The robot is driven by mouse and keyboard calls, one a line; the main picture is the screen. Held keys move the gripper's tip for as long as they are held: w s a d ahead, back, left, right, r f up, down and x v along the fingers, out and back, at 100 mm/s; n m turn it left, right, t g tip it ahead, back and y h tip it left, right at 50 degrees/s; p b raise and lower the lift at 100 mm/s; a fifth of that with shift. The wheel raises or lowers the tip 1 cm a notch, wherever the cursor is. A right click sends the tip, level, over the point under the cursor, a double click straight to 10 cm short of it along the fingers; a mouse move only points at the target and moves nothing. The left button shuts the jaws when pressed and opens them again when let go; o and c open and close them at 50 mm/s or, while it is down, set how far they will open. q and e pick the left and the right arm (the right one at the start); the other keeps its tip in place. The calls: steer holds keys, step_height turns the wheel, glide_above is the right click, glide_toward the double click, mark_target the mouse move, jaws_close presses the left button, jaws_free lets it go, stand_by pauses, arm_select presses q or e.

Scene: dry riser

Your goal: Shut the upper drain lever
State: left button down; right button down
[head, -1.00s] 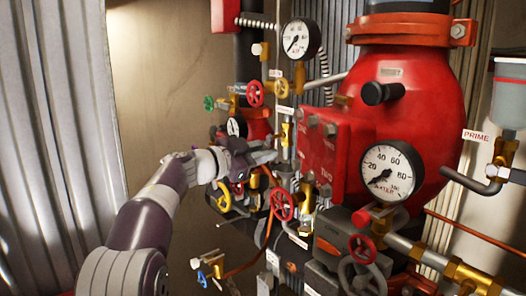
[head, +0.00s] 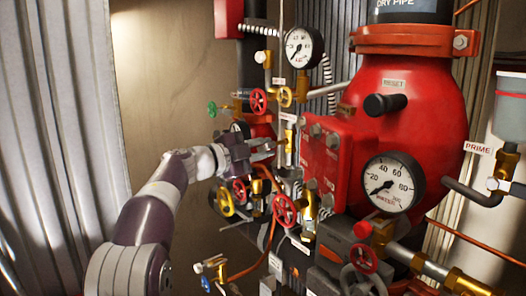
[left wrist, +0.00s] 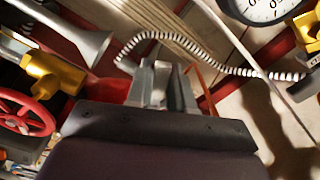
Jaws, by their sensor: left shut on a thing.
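My left gripper (head: 272,149) reaches in from the left to the pipework beside the red valve body (head: 415,125). It is shut on a small part there, which I take to be the upper drain lever; the fingers hide most of it, and its angle cannot be told. A brass valve (head: 288,124) stands just above the fingertips. In the left wrist view the gripper fingers (left wrist: 162,85) are close together, and the held part is not clear. My right gripper is not in view.
Red handwheels (head: 284,209) and a yellow one (head: 225,202) sit below the gripper. A gauge (head: 303,47) is above it, and a larger gauge (head: 392,182) is at right. A ribbed hose (left wrist: 240,70) runs behind the fingers. Free room lies left, before the tan wall (head: 180,80).

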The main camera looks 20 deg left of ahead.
arm_select(q)
steer(key=m, duration=0.1)
steer(key=r+m, duration=0.1)
steer(key=m, duration=0.1)
steer(key=shift+w+a+r, duration=0.1)
steer(key=shift+w+a, duration=0.05)
steer(key=shift+r+m, duration=0.35)
steer(key=shift+m, duration=0.75)
steer(key=shift+r, duration=0.1)
steer(key=c, duration=1.1)
jaws_free()
steer(key=shift+w, duration=0.15)
steer(key=b+v, duration=0.6)
steer(key=v, duration=0.6)
steer(key=shift+s+a, duration=0.2)
steer(key=shift+s, duration=0.05)
